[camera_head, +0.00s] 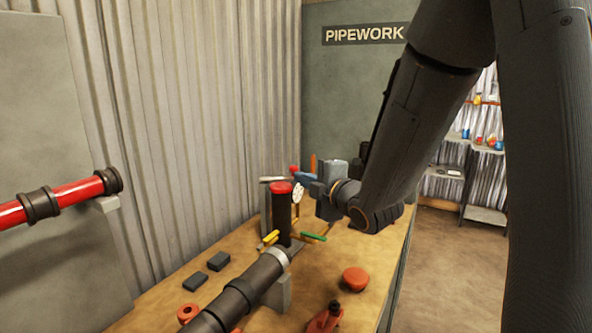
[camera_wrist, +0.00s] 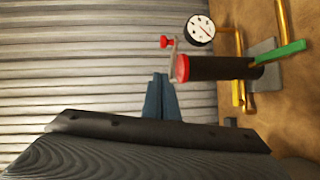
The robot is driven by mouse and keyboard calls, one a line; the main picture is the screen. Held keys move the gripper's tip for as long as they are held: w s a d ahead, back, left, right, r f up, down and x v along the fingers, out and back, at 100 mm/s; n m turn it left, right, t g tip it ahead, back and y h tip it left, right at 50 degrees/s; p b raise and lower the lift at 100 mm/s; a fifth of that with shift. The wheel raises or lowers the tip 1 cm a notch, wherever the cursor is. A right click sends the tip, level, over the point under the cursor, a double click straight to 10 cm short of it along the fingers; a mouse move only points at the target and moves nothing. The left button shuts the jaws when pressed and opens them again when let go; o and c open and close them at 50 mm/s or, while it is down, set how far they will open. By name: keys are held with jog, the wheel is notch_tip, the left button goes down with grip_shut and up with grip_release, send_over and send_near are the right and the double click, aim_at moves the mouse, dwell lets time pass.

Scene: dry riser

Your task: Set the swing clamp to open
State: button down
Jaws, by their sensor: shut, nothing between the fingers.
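A black upright cylinder with a red cap (camera_head: 280,188) stands on the bench; it lies sideways in the wrist view (camera_wrist: 182,68). Next to the cap is a thin grey arm with a red knob (camera_wrist: 167,42), which looks like the swing clamp, though its setting is hard to tell. The red knob also shows in the head view (camera_head: 293,169). My gripper (camera_head: 300,176) is shut and empty near the cap and knob. In the wrist view its blue fingers (camera_wrist: 160,80) are together, apart from the knob and cap in the picture.
A white dial gauge (camera_wrist: 200,30) and a green handle (camera_wrist: 292,50) with yellow pipes are close to the cylinder. A black pipe (camera_head: 240,293) runs along the bench front. A red round part (camera_head: 355,279) and dark blocks (camera_head: 218,261) lie on the bench. A corrugated wall stands behind.

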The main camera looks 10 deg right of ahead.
jog(key=w+f+p, duration=0.1)
jog(key=w+p, duration=0.2)
jog(key=w, duration=0.6)
jog(key=shift+a+f, duration=0.2)
jog(key=shift+w, duration=0.2)
jog(key=w+b, duration=0.6)
jog(key=b, duration=0.1)
jog(key=shift+w+d+b, duration=0.25)
jog(key=shift+d+b, duration=0.05)
jog(key=shift+d, duration=0.1)
dwell(0.4)
